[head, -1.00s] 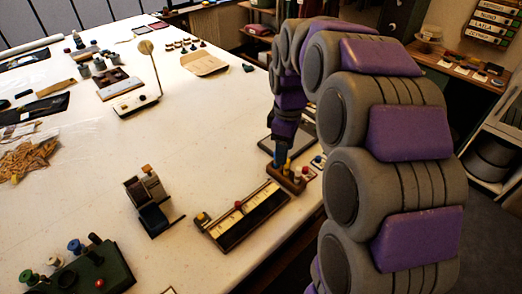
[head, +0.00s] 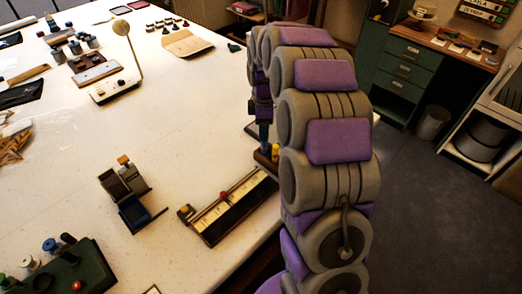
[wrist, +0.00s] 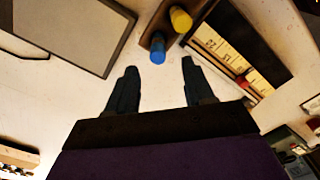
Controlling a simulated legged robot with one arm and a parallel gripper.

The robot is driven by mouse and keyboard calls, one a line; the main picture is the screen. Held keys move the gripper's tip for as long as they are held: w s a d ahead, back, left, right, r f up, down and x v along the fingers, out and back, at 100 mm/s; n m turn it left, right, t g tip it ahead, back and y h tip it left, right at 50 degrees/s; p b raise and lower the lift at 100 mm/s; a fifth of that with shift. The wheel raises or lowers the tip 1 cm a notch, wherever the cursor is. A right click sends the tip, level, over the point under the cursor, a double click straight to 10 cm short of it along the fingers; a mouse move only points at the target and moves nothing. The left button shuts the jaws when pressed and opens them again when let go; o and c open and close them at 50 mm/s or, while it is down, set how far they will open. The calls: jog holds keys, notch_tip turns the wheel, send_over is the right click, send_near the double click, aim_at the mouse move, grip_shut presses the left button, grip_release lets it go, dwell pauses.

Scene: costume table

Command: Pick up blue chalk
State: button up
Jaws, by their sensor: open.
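The blue chalk (wrist: 158,48) shows its round end in the wrist view, set in a brown wooden holder (wrist: 157,17) with a yellow piece (wrist: 180,19) close by. My gripper (wrist: 158,72) is open, with one dark finger on each side and below the blue chalk in that view. Nothing is between the fingers. In the head view my gripper (head: 263,132) hangs at the holder (head: 264,159), near the table's right edge. The yellow piece (head: 274,150) shows there, while my arm hides much of the holder.
A long box with a pale scale (head: 228,205) lies just left of the holder. A small dark device (head: 125,185) and a green rack (head: 75,275) stand further left. A flat grey panel (wrist: 75,30) lies beside the holder in the wrist view. The table's middle is clear.

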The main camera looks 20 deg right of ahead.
aim_at(262, 144)
jog(key=d+f, duration=0.2)
jog(key=shift+f, duration=0.35)
jog(key=f, duration=0.1)
jog(key=a+f+b, duration=0.1)
jog(key=f, duration=0.1)
jog(key=a+f+b, duration=0.1)
jog(key=f, duration=0.1)
jog(key=shift+w+a, duration=0.1)
jog(key=shift+a, duration=0.05)
jog(key=shift+d, duration=0.8)
jog(key=shift+c, duration=1)
jog(key=shift+a, duration=0.8)
jog(key=c, duration=0.6)
jog(key=shift+c, duration=0.7)
jog(key=shift+d, duration=0.4)
grip_shut()
